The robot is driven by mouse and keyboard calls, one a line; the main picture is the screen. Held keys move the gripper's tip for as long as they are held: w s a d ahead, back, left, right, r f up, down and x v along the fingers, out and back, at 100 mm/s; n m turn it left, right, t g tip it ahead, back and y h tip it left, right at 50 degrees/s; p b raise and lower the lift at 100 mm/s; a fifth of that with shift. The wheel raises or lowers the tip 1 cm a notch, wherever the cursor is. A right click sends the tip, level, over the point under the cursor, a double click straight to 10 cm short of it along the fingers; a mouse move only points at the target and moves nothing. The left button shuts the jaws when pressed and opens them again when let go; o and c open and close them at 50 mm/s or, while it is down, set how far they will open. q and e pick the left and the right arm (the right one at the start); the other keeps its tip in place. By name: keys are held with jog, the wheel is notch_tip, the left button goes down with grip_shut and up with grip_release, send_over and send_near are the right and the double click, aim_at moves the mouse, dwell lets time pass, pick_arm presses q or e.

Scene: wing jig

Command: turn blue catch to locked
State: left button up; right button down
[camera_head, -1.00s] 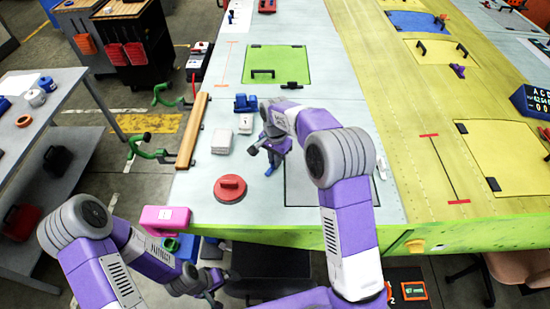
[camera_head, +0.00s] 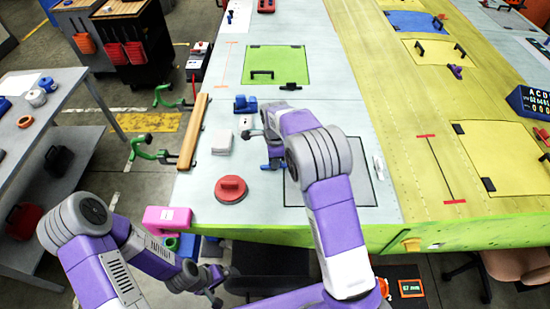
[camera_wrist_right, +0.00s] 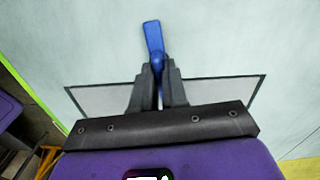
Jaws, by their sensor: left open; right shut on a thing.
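The blue catch (camera_wrist_right: 154,38) stands up between the fingertips of my right gripper (camera_wrist_right: 160,78) in the right wrist view. Its long flat lever points away from the gripper, tilted slightly left. The fingers are shut on its near end, which they partly hide. In the head view the right gripper (camera_head: 274,160) is low over the pale panel, by the left edge of a dark-outlined square; only a little of the blue catch (camera_head: 265,167) shows there. My left gripper (camera_head: 216,289) is open and empty, low in front of the panel's near edge.
A red round handle (camera_head: 231,188) lies left of the right gripper. A white block (camera_head: 222,142) and a blue clamp (camera_head: 245,104) stand behind it. A pink block (camera_head: 166,219) sits at the near left corner. The outlined square (camera_head: 335,185) is bare.

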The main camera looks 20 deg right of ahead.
jog(key=shift+m, duration=0.5)
jog(key=c, duration=1.2)
grip_release()
jog(key=shift+o, duration=0.2)
jog(key=shift+r, duration=3.8)
